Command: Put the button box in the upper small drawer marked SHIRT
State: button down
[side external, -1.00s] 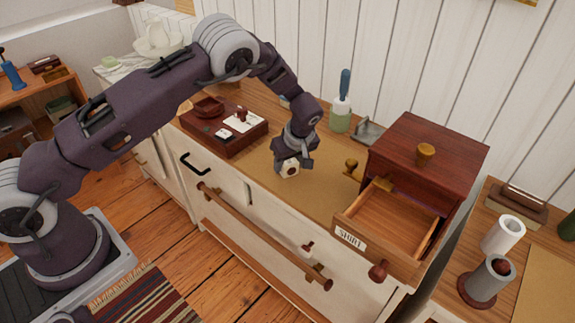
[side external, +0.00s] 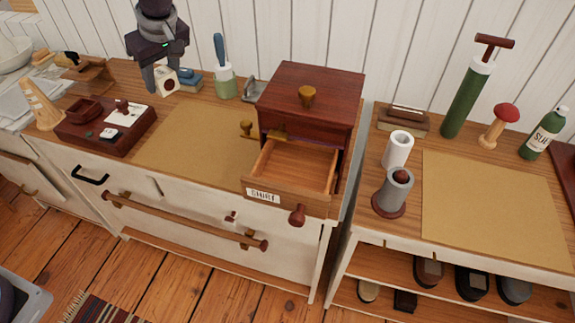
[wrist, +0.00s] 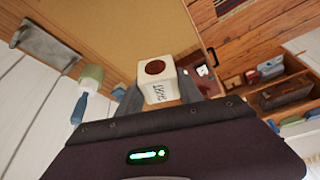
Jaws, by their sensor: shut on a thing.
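The button box (side external: 167,81) is a small white block with a dark red round mark. My gripper (side external: 164,84) is shut on it, above the back of the counter on the left side of the picture. In the wrist view the box (wrist: 158,88) sits between both fingers, with small writing on one face. The small drawer marked SHIRT (side external: 265,197) is pulled out of a dark red cabinet (side external: 318,83), right of my gripper. Its visible inside is empty.
A tan mat (side external: 195,140) lies clear between my gripper and the drawer. A dark red tray (side external: 105,130) is at its left. A green jar with a blue-handled brush (side external: 224,80) and a grey metal piece (side external: 251,91) stand behind.

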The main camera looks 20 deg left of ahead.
notch_tip(320, 180, up, 12)
jog(key=m+t+h, duration=0.2)
jog(key=m, duration=0.7)
send_over(292, 178)
jog(key=s, duration=0.2)
jog(key=f, duration=2.2)
jog(key=shift+w+d+f, duration=0.25)
jog(key=shift+w+f, duration=0.05)
jog(key=shift+f, duration=0.1)
jog(key=shift+f, duration=0.1)
jog(key=c, duration=0.8)
grip_release()
jog(key=shift+o, duration=0.2)
